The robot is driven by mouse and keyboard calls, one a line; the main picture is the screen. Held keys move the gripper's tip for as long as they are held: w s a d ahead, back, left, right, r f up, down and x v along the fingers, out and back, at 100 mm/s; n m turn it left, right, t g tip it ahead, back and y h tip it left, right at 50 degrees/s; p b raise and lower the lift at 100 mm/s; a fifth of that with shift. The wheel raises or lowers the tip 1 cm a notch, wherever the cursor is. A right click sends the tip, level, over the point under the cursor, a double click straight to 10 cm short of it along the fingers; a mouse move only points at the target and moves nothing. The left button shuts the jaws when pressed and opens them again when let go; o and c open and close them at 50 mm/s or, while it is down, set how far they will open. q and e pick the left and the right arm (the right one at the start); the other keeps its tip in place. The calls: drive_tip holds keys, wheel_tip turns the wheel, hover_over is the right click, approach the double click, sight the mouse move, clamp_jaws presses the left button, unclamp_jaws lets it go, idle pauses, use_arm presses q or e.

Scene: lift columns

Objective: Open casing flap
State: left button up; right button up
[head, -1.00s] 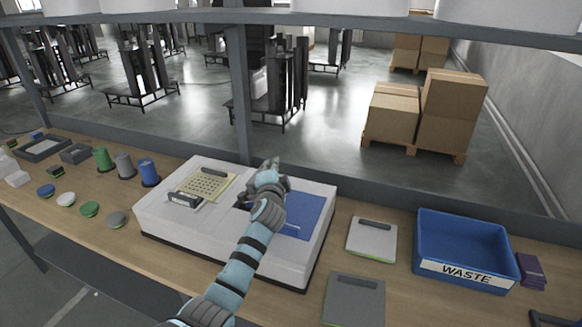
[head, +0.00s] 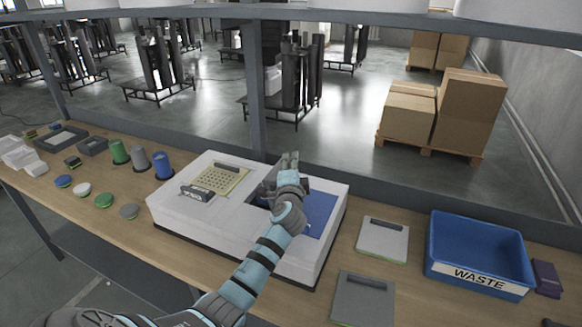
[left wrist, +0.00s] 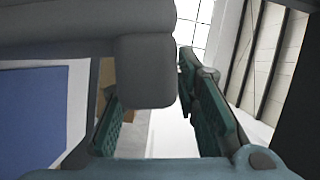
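The white casing (head: 190,222) stands on the bench, with a perforated yellow panel (head: 222,182) at its left and a blue panel (head: 321,208) at its right. My left gripper (head: 290,158) is over the casing's right half, beside the blue panel, and its arm hides part of the casing. In the left wrist view the blue panel (left wrist: 35,115) is at the left. The green-padded fingers (left wrist: 155,115) are apart there, with a grey block (left wrist: 145,70) close in front; I cannot tell whether it is part of the flap or touched. My right gripper is not in view.
A blue waste bin (head: 478,275) stands at the right, beside a light plate (head: 381,243) and a grey plate (head: 362,302) with dark handles. Green, grey and blue spools (head: 163,166) and several discs (head: 103,200) are at the left. A post (head: 256,100) rises behind the casing.

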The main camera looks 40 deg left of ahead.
use_arm(q)
drive_tip(key=shift+f, duration=0.15)
drive_tip(key=v, duration=1.2)
